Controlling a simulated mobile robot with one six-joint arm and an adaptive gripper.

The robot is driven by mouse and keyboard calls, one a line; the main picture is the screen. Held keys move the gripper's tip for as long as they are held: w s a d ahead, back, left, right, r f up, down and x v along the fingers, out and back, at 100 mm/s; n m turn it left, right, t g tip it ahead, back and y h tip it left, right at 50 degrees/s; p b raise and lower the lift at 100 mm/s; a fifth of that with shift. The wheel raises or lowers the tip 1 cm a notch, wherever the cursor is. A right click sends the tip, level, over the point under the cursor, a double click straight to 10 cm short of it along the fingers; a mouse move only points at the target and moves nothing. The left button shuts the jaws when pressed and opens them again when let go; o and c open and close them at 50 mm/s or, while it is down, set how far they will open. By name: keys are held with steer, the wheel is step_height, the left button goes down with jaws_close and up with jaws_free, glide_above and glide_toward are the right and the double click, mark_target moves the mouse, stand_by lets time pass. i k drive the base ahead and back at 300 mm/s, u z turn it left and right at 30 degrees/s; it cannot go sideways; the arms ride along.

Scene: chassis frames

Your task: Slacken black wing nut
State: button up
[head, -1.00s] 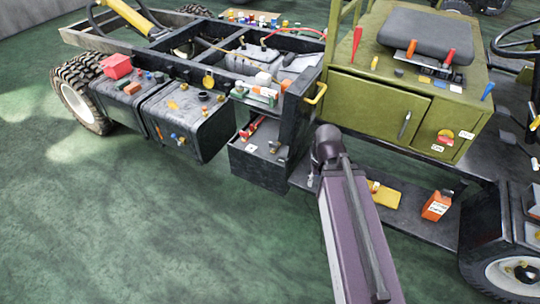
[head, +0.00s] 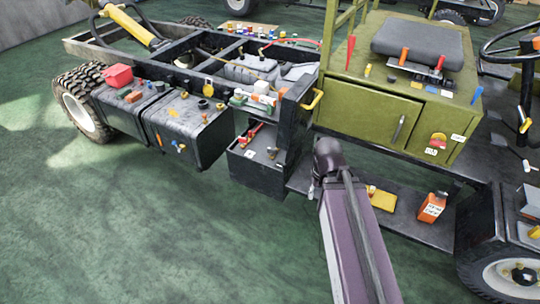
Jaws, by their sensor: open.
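I cannot pick out a black wing nut for certain; the small parts on the chassis are too small to tell. A small dark round part (head: 203,104) sits on top of the nearer black tank (head: 190,142), but its shape is unclear. More small coloured parts sit on the tanks and on the black step box (head: 257,172) below the frame. My arm rises from the bottom, right of centre, and ends in view at a dark joint in front of the chassis. My gripper is out of view, so its jaws and anything near them are hidden.
An olive cabinet (head: 375,108) with a dark seat (head: 418,46) stands behind my arm. A low black shelf (head: 405,229) holds a yellow block (head: 382,199) and an orange labelled box (head: 432,207). A wheel (head: 82,103) is at the left. Green floor (head: 130,230) is clear at the lower left.

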mark_target(272, 151)
steer(key=z, duration=1.25)
steer(key=k, duration=0.1)
steer(key=u, duration=2.55)
steer(key=i, duration=0.6)
steer(key=z, duration=1.25)
